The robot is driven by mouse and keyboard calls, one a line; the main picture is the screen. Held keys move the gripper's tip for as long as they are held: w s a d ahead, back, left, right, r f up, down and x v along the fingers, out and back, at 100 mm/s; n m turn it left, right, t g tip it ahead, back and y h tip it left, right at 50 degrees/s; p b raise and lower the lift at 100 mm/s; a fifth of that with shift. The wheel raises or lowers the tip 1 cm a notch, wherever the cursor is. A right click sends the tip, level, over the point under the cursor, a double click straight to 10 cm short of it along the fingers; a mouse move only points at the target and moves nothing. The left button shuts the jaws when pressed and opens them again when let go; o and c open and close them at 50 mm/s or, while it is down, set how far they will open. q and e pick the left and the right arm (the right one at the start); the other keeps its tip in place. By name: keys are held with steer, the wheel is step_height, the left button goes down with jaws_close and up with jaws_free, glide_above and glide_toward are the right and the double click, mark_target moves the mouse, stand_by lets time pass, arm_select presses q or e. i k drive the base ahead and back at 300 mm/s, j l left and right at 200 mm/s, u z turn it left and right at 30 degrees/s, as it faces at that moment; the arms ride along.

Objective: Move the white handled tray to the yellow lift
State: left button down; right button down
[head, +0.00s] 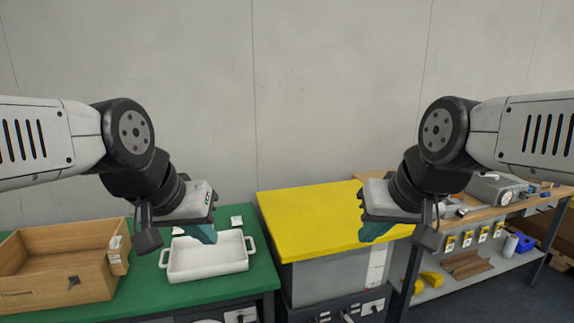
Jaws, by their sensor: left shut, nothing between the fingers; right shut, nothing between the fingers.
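The white handled tray (207,268) lies on the green table (190,293) in the head view, with a handle at its left and right ends. It looks empty, though my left gripper hides part of its far side. The yellow lift (305,221) stands to the right of the green table, its yellow top bare. My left gripper (205,236) is shut and empty, in front of the tray's far part in the picture. My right gripper (372,234) is shut and empty, in front of the right part of the yellow top. Neither gripper holds the tray.
A wooden box (55,262) sits left of the tray on the green table. A small white item (237,221) lies behind the tray. A wooden workbench (510,204) with tools and a lower shelf stands at the right. A grey wall closes the back.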

mark_target(189, 259)
steer(key=i+j+z, duration=0.3)
steer(key=i+j, duration=0.7)
steer(key=j, duration=0.05)
